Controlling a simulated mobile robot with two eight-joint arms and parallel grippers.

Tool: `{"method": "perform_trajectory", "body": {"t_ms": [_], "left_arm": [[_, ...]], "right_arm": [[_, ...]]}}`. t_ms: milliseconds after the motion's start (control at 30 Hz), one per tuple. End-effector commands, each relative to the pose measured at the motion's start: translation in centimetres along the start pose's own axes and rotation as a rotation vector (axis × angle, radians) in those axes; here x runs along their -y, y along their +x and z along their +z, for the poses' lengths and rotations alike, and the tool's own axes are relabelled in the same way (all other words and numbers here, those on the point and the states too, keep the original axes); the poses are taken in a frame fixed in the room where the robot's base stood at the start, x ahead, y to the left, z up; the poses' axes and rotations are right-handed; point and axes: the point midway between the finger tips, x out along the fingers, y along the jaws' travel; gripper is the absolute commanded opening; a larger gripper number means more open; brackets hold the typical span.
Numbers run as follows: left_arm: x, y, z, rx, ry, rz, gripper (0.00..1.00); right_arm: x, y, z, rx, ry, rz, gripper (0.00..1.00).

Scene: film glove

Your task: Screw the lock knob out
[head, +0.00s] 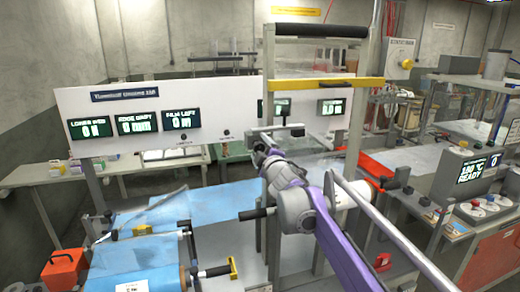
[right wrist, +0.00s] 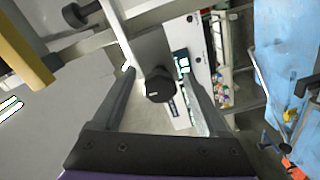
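A black round lock knob (right wrist: 158,88) with a small white mark sits on the end of a grey bar in the right wrist view. My right gripper (right wrist: 160,72) is open, with one finger on each side of the knob and visible gaps between. There the knob is hard to make out against the gripper and a dark-ended crossbar (head: 280,130). My left gripper is not in view.
The frame carries a yellow bar (head: 325,83) and a black top roller (head: 320,31). A white display panel (head: 160,110) stands behind it. A blue sheet (head: 215,203) covers the table at left. A control box (head: 470,178) stands at right.

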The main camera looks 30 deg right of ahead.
Motion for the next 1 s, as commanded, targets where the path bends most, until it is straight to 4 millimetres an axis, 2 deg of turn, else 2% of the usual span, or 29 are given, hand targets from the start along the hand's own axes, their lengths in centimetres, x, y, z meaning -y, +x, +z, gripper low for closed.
{"method": "perform_trajectory", "body": {"t_ms": [200,333,800,1000], "left_arm": [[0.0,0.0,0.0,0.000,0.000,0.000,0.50],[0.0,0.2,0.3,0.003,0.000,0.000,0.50],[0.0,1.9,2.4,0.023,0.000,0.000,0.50],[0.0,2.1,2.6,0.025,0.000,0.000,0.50]], "right_arm": [[0.0,-0.1,0.0,0.000,0.001,0.000,0.76],[0.1,-0.9,0.1,0.001,0.000,-0.001,0.76],[0.2,-9.1,0.1,0.002,0.000,-0.001,0.76],[0.1,-10.7,0.1,0.001,0.000,0.000,0.76]]}}
